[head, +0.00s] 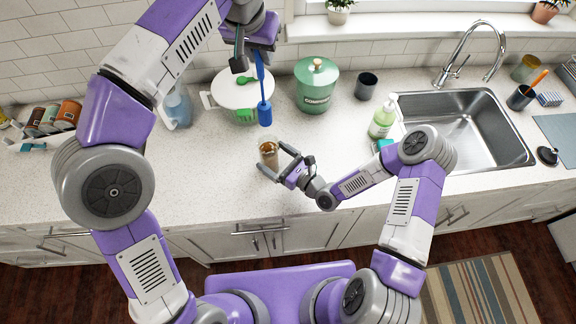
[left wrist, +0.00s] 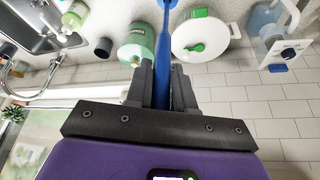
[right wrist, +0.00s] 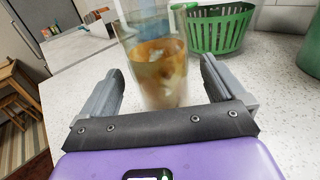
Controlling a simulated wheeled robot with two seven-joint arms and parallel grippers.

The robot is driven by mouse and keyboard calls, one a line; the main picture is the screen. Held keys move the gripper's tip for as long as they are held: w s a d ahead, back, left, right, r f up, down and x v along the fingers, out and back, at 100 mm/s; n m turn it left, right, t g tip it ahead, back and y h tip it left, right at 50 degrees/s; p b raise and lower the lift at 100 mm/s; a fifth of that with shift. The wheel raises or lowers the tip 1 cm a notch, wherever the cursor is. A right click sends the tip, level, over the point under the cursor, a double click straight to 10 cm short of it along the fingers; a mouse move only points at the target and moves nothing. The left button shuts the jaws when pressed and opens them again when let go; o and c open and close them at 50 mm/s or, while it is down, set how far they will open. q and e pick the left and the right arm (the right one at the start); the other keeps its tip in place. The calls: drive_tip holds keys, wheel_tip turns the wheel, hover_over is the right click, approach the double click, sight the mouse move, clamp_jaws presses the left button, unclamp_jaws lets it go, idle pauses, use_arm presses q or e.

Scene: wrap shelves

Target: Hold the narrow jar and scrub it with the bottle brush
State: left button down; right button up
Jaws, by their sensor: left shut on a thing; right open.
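The narrow jar (head: 268,152) is clear glass with brown residue inside and stands upright on the counter. In the right wrist view the jar (right wrist: 157,65) is between the open fingers. My right gripper (head: 282,164) is open around the jar's near side, with gaps visible beside the glass. The blue bottle brush (head: 264,108) hangs head down from my left gripper (head: 249,58), which is shut on its handle. The brush head is above the counter, behind the jar. In the left wrist view the brush handle (left wrist: 163,60) runs between the fingers.
A soap bottle (head: 382,120) stands by the steel sink (head: 470,130).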

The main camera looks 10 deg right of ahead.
drive_tip(key=shift+x, duration=1.2)
drive_tip(key=shift+c, duration=0.4)
drive_tip(key=c, duration=1.1)
